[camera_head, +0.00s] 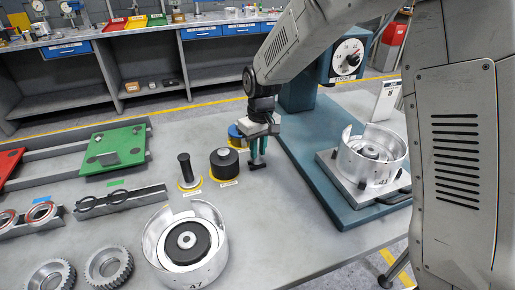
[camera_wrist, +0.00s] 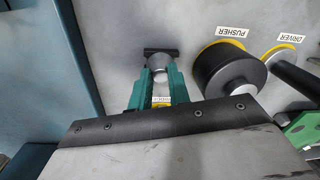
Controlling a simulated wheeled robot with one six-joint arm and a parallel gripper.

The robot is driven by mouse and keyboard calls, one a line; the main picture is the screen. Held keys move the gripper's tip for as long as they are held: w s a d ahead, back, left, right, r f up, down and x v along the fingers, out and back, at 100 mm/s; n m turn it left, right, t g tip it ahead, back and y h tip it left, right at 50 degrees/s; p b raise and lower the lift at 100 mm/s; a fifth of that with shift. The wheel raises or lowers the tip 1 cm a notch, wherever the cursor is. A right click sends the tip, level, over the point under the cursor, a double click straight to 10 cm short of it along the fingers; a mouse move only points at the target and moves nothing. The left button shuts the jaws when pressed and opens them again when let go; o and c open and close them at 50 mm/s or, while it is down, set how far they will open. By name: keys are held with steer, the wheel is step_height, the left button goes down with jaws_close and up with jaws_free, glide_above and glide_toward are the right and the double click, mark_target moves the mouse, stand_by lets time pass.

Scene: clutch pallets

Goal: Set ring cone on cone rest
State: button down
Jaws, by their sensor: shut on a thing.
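My gripper (camera_head: 257,160) points down over the bench, to the right of the black pusher. In the wrist view its green fingers (camera_wrist: 160,80) are shut on a small grey ring cone (camera_wrist: 160,66), which shows between the fingertips. A dark bar crosses just beyond the fingertips; I cannot tell what it belongs to. A yellow marking with a white label (camera_wrist: 162,100) shows between the fingers, on the bench side. It may be the cone rest, but the label is not readable. In the head view the cone is hidden by the fingers.
The pusher (camera_head: 225,163) and the driver (camera_head: 188,170) stand on yellow-ringed spots close to my gripper's left. A silver clutch drum (camera_head: 217,228) stands in front. Another drum (camera_head: 394,151) sits on the blue press (camera_head: 318,160) at right. Black snap-ring pliers (camera_head: 115,200) lie left.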

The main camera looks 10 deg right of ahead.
steer(key=shift+s+f, duration=0.1)
steer(key=shift+f, duration=0.15)
stand_by(0.8)
steer(key=c, duration=1.2)
jaws_free()
steer(key=shift+c, duration=0.2)
steer(key=shift+r, duration=0.1)
step_height(320, 180, up, 9)
steer(key=s+d+r+m, duration=0.2)
steer(key=s+d, duration=0.3)
steer(key=s, duration=0.5)
steer(key=s+d+r+m+t, duration=0.1)
steer(key=s+d+r, duration=0.2)
steer(key=s+d, duration=0.3)
steer(key=s+d+r+m, duration=0.2)
steer(key=s+d, duration=0.4)
steer(key=s, duration=1)
steer(key=shift+s+d+r+m+t+h, duration=0.2)
steer(key=shift+d+r+m+t+h, duration=0.1)
steer(key=shift+r, duration=0.35)
